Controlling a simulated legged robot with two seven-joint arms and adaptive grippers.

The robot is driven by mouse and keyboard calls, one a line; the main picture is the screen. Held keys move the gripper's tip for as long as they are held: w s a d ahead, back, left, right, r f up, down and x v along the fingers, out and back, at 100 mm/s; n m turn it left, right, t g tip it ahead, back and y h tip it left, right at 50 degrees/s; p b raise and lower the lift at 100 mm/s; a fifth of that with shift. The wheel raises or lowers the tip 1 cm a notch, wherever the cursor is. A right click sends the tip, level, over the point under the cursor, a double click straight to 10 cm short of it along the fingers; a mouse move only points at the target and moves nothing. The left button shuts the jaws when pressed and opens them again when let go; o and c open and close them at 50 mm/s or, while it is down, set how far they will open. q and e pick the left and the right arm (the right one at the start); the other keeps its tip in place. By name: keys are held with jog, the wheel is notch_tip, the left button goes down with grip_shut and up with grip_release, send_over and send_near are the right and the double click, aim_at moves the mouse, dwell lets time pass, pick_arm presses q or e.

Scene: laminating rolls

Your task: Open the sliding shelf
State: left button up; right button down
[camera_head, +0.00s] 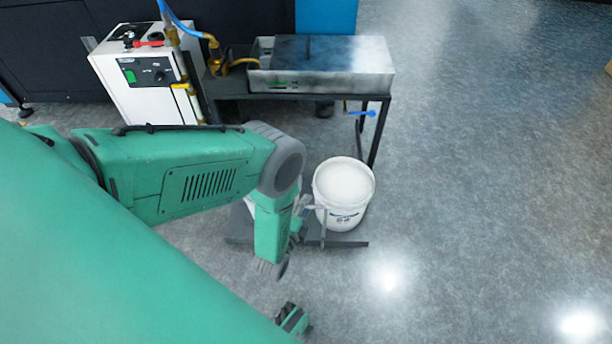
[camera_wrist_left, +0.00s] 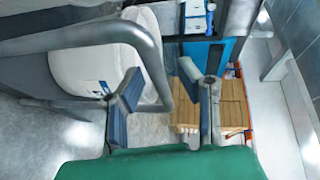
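The sliding shelf (camera_head: 344,243) is a low dark platform under the metal table, with a white bucket (camera_head: 343,192) standing on it. A grey tubular handle (camera_head: 323,227) rises at its front edge. My left gripper (camera_head: 304,207) is beside the handle and bucket, partly hidden by my own forearm. In the left wrist view its fingers (camera_wrist_left: 165,92) are spread apart. The bent handle tube (camera_wrist_left: 150,50) passes beyond them, its lower end showing between the fingers; contact cannot be told. A dark and green part low in the head view may be my right gripper (camera_head: 293,318); its state is unclear.
The black table (camera_head: 386,110) carries a metal tray (camera_head: 378,85) and has a blue-handled valve (camera_head: 363,113). A white machine (camera_head: 150,100) stands left of it. The wrist view shows brown boxes (camera_wrist_left: 232,105). Open grey floor (camera_head: 490,200) lies to the right.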

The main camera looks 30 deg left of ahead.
pick_arm(q)
jog(key=v, duration=1.2)
jog(key=shift+f, duration=0.1)
notch_tip(320, 180, up, 8)
jog(key=a+n+g+h+p, duration=0.1)
jog(key=n+g+p, duration=0.5)
jog(key=s+r+n+g+h+p, duration=0.1)
jog(key=s+r+n+g+p, duration=0.4)
jog(key=s+r+n+g, duration=0.4)
jog(key=s+r, duration=0.5)
jog(key=r, duration=0.1)
jog(key=shift+s+a+p, duration=0.25)
jog(key=shift+a+p, duration=0.05)
jog(key=shift+p, duration=0.1)
